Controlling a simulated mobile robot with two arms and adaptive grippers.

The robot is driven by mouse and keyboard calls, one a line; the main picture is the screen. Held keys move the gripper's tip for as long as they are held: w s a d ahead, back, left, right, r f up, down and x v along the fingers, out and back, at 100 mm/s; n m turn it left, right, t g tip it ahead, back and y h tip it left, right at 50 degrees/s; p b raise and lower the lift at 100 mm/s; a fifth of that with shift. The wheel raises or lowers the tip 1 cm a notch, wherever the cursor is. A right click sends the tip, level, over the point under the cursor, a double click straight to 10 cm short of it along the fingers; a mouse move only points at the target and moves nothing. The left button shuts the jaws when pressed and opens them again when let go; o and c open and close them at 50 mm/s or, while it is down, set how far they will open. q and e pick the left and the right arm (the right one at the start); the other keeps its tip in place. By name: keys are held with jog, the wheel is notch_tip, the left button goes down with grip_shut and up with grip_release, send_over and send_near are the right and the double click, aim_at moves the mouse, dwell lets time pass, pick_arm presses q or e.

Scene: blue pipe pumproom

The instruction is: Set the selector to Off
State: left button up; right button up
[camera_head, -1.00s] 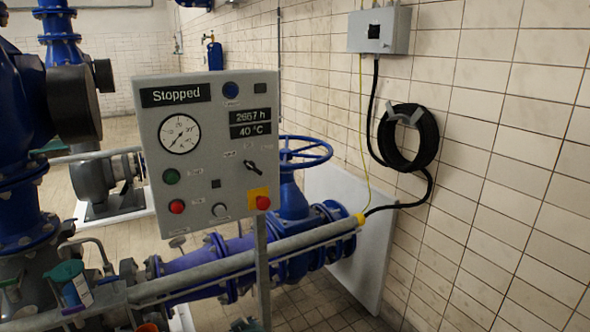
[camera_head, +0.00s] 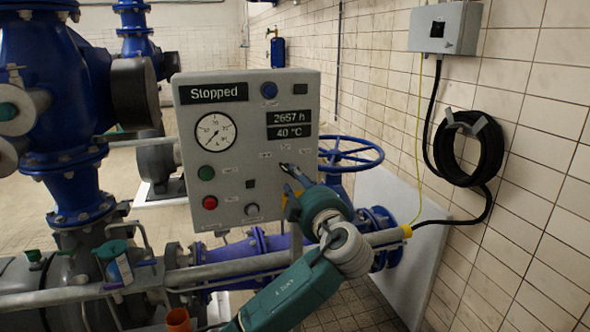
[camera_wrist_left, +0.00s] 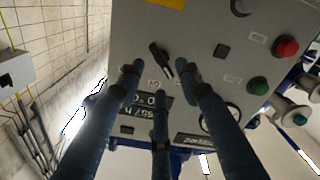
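The selector is a small black knob (camera_wrist_left: 160,60) on the grey control panel (camera_head: 185,135). In the left wrist view, which sees the panel upside down, its handle stands slanted. My left gripper (camera_head: 291,174) is in front of the panel's right side and covers most of the selector in the head view. In the wrist view its three dark fingers (camera_wrist_left: 160,78) are spread apart, with fingertips around the selector and nothing held. Whether a fingertip touches the knob cannot be told. Labels by the selector are too small to read. My right gripper is not in view.
The panel display (camera_head: 213,92) reads "Stopped". A green button (camera_head: 206,173) and a red button (camera_head: 210,203) sit at its lower left. A yellow plate (camera_head: 291,207) is partly behind my arm. A blue handwheel (camera_head: 351,153) stands right of the panel.

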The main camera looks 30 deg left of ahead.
aim_at(288, 170)
pick_arm(q)
jog(key=p+x, duration=0.1)
jog(key=x, duration=0.3)
jog(key=shift+w+a, duration=0.1)
jog(key=shift+w, duration=0.15)
jog(key=shift+c, duration=0.3)
jog(key=shift+f, duration=0.1)
grip_shut()
